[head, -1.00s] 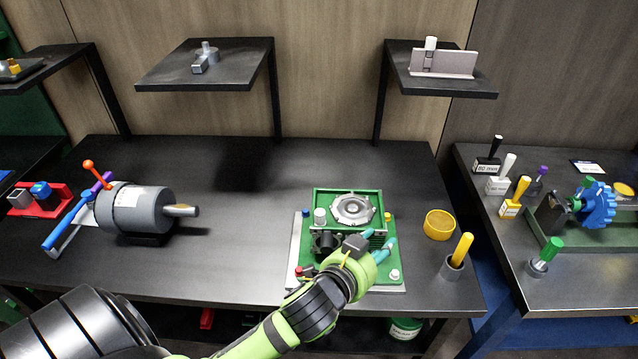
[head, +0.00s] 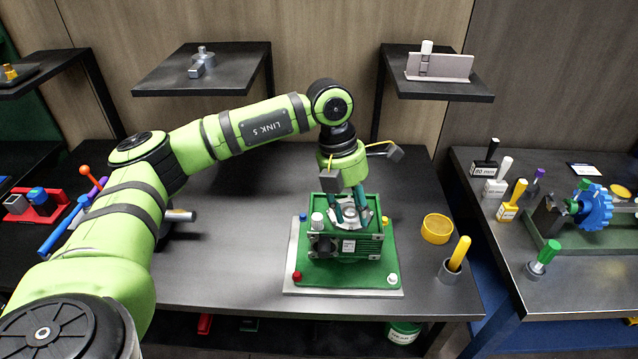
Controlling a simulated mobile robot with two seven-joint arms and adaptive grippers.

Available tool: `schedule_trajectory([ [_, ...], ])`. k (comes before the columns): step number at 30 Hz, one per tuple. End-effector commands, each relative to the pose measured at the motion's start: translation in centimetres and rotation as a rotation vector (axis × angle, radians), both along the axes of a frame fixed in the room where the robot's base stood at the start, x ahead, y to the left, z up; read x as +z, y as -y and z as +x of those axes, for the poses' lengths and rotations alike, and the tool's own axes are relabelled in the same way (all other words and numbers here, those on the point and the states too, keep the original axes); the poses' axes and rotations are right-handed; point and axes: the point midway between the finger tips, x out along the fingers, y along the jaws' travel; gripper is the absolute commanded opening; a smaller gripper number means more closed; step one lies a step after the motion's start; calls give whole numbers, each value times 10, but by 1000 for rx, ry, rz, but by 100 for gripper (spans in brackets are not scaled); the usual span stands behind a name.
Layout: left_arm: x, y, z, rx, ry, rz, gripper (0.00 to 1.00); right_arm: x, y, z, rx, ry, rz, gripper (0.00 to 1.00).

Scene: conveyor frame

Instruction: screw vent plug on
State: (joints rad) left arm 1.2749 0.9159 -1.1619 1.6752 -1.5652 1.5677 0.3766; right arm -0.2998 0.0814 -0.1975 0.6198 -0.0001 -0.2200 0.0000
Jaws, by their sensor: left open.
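A green box-shaped housing (head: 368,243) stands on a green and grey base plate (head: 345,284). A grey round cover (head: 352,213) sits on its top, partly hidden by the fingers. A white ribbed knob (head: 318,220) stands at the housing's left end; I cannot tell whether this is the vent plug. My left gripper (head: 350,217) points down over the round cover. Its teal fingers are apart, one on each side of the cover's middle; I cannot tell whether they touch it. My right gripper is not in view.
A yellow round dish (head: 437,229) and a yellow-handled tool in a grey holder (head: 450,270) stand right of the base plate. A grey cylinder unit at the left is mostly behind my left arm. Two shelves (head: 205,73) (head: 438,85) overhang the back. The table's back middle is clear.

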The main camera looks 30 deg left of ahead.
Motion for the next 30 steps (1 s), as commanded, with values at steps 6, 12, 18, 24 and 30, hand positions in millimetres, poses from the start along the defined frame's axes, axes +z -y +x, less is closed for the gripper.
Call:
schedule_trajectory([
  [6,20,-72,-2,99,-40,224,41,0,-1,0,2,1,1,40],
  [12,10,-82,-4,113,-49,255,41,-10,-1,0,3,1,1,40],
  [18,-20,-81,-4,112,-49,252,41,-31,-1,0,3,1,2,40],
  [24,-50,-81,-4,111,-49,251,41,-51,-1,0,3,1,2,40],
  [30,-68,-80,-3,111,-46,250,29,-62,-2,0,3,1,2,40],
])
